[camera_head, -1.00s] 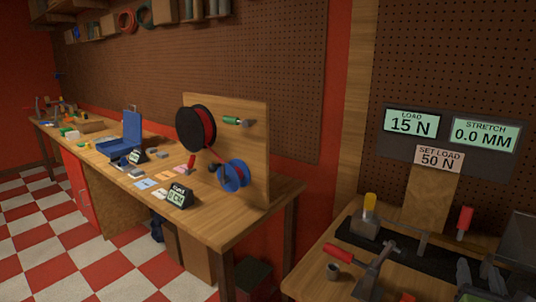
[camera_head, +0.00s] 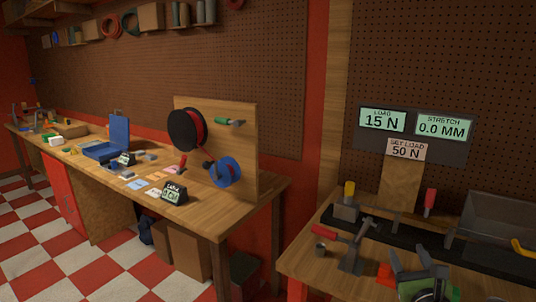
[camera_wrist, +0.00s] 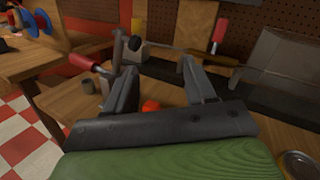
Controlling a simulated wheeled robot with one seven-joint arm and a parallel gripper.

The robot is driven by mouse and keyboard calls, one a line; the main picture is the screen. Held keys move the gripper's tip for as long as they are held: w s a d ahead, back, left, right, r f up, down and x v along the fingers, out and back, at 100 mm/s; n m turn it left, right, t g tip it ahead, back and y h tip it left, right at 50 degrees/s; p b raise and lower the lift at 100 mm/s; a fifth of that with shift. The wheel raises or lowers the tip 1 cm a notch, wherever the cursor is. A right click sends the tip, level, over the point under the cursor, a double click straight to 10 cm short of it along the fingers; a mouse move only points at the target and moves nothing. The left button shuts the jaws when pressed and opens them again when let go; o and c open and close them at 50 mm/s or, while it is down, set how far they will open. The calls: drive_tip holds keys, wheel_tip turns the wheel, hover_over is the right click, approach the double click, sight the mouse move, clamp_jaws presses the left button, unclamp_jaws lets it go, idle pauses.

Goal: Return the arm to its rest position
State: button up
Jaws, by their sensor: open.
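My gripper (camera_wrist: 160,66) shows in the wrist view with its two grey fingers spread apart and nothing between them. It is over the right bench (camera_wrist: 70,105). A small orange-red thing (camera_wrist: 151,106) shows below and between the fingers. A red-handled clamp (camera_wrist: 92,64) is just left of the left finger. In the head view, a grey and green part of my arm shows at the lower right, above the front of this bench. The fingertips cannot be made out clearly there.
A test rig with a yellow handle (camera_head: 349,188) and a red handle (camera_head: 430,198) stands behind. Displays read load 15 N (camera_head: 383,120), stretch 0.0 MM (camera_head: 444,126) and set load 50 N (camera_head: 408,149). The left bench (camera_head: 235,215) holds spools and a blue case (camera_head: 118,132). Checkered floor is free at left.

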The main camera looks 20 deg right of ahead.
drive_tip(key=w+a+n+g+y+p, duration=0.25)
drive_tip(key=a+n+g+y, duration=0.2)
drive_tip(key=a+n, duration=0.8)
drive_tip(key=w+a+n+g+y+p, duration=0.1)
drive_tip(key=a+n+g+y+p, duration=0.35)
drive_tip(key=a+n, duration=0.8)
drive_tip(key=s+a+r+n+g+p, duration=0.1)
drive_tip(key=s+r+n, duration=0.2)
drive_tip(key=s, duration=0.3)
drive_tip(key=s+a+r+n+g+h+p, duration=0.1)
drive_tip(key=s+a+r+n, duration=0.1)
drive_tip(key=s+n, duration=0.3)
drive_tip(key=s+a+r+n+p, duration=0.1)
drive_tip(key=s+r+n, duration=0.3)
drive_tip(key=s, duration=0.5)
drive_tip(key=shift+a+g+h, duration=0.3)
drive_tip(key=shift+a+g, duration=0.1)
drive_tip(key=shift+d+r, duration=0.1)
